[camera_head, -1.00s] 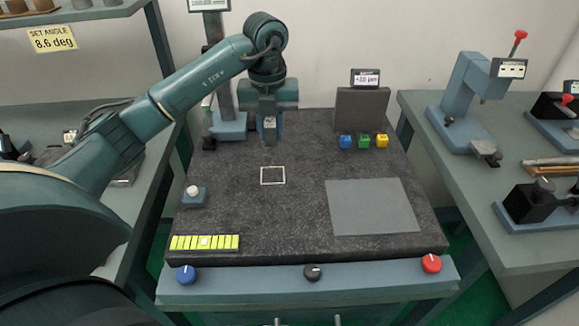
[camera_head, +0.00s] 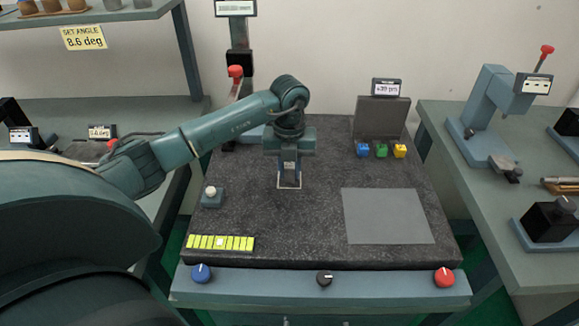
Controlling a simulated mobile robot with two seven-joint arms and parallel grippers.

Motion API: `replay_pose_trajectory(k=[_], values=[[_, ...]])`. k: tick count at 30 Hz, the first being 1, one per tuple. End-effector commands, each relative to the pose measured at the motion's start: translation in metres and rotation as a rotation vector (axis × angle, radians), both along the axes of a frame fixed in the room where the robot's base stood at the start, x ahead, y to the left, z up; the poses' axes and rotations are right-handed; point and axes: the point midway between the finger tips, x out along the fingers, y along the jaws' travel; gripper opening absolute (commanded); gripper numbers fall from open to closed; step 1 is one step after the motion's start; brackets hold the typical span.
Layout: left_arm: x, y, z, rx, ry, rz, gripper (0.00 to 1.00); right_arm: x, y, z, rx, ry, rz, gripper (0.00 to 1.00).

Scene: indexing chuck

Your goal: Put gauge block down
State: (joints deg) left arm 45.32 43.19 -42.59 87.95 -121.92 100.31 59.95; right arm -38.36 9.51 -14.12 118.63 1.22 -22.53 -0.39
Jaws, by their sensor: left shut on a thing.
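My left gripper (camera_head: 289,181) comes in from the left and points down at the white square outline (camera_head: 290,187) on the dark granite plate (camera_head: 320,215). It is shut on a small grey piece, which I take to be the gauge block (camera_head: 290,166), between its fingers. The fingers cover most of the outline, so only part of its edge shows. I cannot tell whether the block touches the plate. My right gripper is not in view.
A grey mat (camera_head: 387,216) lies at the right of the plate. A yellow-green strip (camera_head: 220,242) and a white-button box (camera_head: 212,197) are at the left. Blue, green and yellow cubes (camera_head: 381,150) stand at the back right before a grey block (camera_head: 381,117).

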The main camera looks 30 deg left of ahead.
Motion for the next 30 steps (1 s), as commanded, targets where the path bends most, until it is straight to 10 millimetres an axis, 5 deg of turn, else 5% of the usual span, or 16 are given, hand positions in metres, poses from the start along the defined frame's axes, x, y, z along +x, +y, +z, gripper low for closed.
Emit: replay_pose_trajectory(k=[3, 4, 11, 22, 30], values=[[0.000, 0.000, -0.004, 0.000, -0.001, 0.000, 0.00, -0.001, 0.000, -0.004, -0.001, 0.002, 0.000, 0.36], [0.000, 0.000, -0.003, 0.000, 0.000, 0.000, 0.24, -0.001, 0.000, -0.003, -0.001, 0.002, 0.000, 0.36], [0.000, 0.000, -0.003, -0.001, 0.001, 0.000, 0.43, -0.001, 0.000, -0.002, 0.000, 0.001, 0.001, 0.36], [0.001, 0.000, 0.006, -0.001, -0.003, 0.000, 0.43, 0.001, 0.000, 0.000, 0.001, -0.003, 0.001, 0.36], [0.001, 0.000, 0.060, 0.000, -0.006, -0.001, 0.43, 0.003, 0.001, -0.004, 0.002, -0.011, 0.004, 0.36]])
